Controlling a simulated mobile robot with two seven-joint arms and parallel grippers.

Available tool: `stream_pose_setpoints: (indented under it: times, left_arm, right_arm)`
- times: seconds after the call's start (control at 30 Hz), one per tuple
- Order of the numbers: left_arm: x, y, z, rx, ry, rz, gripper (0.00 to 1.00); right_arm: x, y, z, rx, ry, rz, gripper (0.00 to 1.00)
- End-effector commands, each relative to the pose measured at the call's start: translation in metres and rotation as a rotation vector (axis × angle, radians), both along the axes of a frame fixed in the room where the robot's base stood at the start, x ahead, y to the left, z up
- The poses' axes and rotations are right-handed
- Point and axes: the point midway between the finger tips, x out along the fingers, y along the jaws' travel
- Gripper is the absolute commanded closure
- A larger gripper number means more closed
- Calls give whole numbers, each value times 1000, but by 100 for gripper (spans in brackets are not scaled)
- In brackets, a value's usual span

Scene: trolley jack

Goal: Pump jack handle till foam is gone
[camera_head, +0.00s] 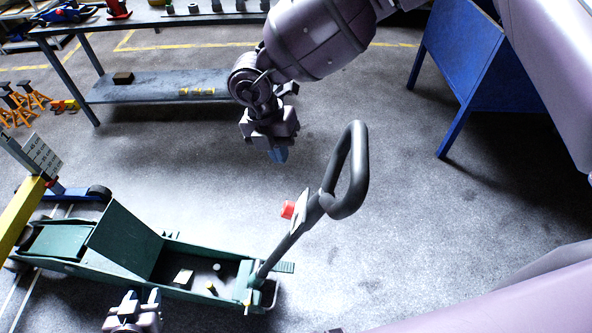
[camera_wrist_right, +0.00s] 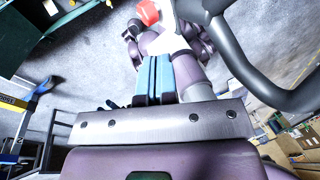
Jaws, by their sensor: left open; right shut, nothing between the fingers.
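The green trolley jack (camera_head: 120,255) stands on the floor at the lower left. Its dark handle (camera_head: 357,165) slants up to the right and ends in a loop, with a red knob (camera_head: 288,209) on its shaft. My right gripper (camera_head: 279,155) is shut and empty, above and left of the loop, apart from it. In the right wrist view its blue fingers (camera_wrist_right: 153,78) are together, the loop (camera_wrist_right: 245,65) is to their right and the red knob (camera_wrist_right: 148,12) above. My left gripper (camera_head: 138,298) is open and empty at the jack's near side. I cannot make out any foam.
A yellow beam (camera_head: 20,208) and a marked scale plate (camera_head: 42,156) stand at the left edge. Orange stands (camera_head: 32,97) are at the far left. Floor right of the handle is clear.

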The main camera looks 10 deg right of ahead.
Motion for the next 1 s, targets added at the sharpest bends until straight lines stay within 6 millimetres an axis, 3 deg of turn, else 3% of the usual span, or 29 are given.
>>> stream_pose_setpoints:
  times: [0.57,0.8,1.0]
  left_arm:
    - [-3,0,8,-1,6,2,57]
    - [-4,0,15,-2,10,3,57]
    - [-7,1,14,-1,17,5,57]
  right_arm:
    - [-15,-19,-91,-1,3,1,100]
    - [-29,-44,-99,0,2,1,100]
    - [-34,-51,-103,0,1,0,100]
